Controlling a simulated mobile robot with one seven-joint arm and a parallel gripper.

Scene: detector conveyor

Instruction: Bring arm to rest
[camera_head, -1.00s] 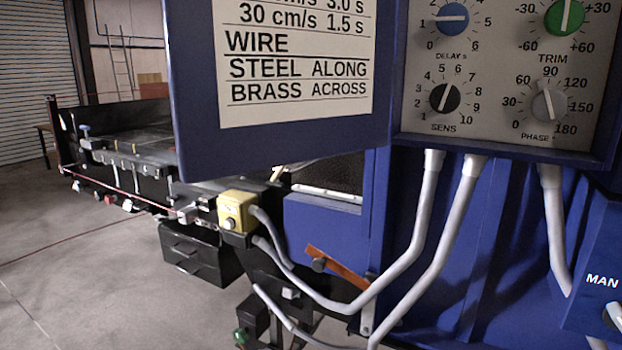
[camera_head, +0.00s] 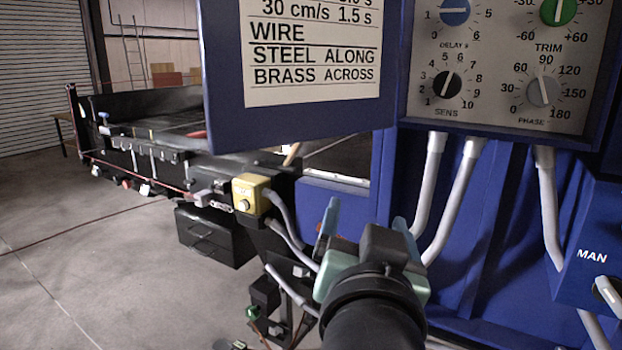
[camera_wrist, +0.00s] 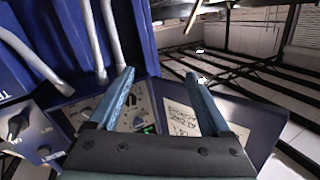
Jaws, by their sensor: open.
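My gripper (camera_head: 366,222) shows at the lower middle of the head view, with its two blue fingers apart and nothing visible between them. It is in front of the blue machine housing, below the dial panel (camera_head: 500,75). In the wrist view my gripper (camera_wrist: 160,88) also has its blue fingers spread, with an empty gap. Part of the dial panel (camera_wrist: 140,108) and the white instruction sign (camera_wrist: 192,118) show behind and between the fingers there.
The blue sign board (camera_head: 300,125) hangs at upper middle. A yellow box (camera_head: 250,193) with grey conduits sits left of my gripper. The MAN switch box (camera_head: 592,250) is at right. The conveyor (camera_head: 160,135) extends left. Open concrete floor (camera_head: 80,260) lies at lower left.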

